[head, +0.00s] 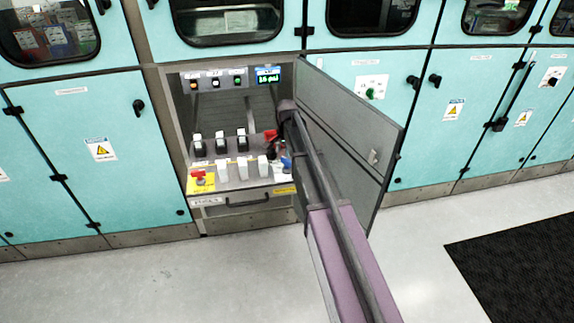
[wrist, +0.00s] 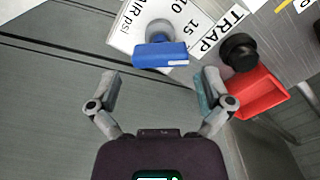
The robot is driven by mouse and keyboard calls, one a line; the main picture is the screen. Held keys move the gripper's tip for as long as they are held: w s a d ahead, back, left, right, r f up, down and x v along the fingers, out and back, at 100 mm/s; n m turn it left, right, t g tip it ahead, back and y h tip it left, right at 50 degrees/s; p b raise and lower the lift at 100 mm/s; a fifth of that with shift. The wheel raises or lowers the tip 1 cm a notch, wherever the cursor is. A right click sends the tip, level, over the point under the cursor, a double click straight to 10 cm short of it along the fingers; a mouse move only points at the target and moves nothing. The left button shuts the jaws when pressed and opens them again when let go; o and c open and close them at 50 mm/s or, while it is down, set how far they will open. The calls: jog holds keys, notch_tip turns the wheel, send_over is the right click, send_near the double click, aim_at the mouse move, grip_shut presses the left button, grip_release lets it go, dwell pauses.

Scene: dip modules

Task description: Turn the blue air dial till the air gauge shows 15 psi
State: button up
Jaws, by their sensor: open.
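The blue air dial (wrist: 160,55) has a bar handle on a grey hub, over a white plate (wrist: 127,32) marked "AIR psi", "10" and "15". My gripper (wrist: 158,88) is open and empty. Its two fingers are apart, one to each side below the blue handle, and do not appear to touch it. In the head view a small blue part of the dial (head: 286,162) shows beside my arm, which hides most of the gripper. The air gauge (head: 268,75) is a blue display with green digits that look like 15 or 16 psi; they are too small to be sure.
A red handle (wrist: 258,93) with a black knob, by the label "TRAP", is close to the right finger. The open cabinet door (head: 350,120) stands right of my arm. Several white and black switches (head: 220,143) line the panel. A red valve (head: 201,176) is at left.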

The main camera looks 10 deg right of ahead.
aim_at(287, 165)
jog(key=shift+f+b, duration=1.1)
jog(key=shift+f, duration=0.3)
jog(key=c, duration=1)
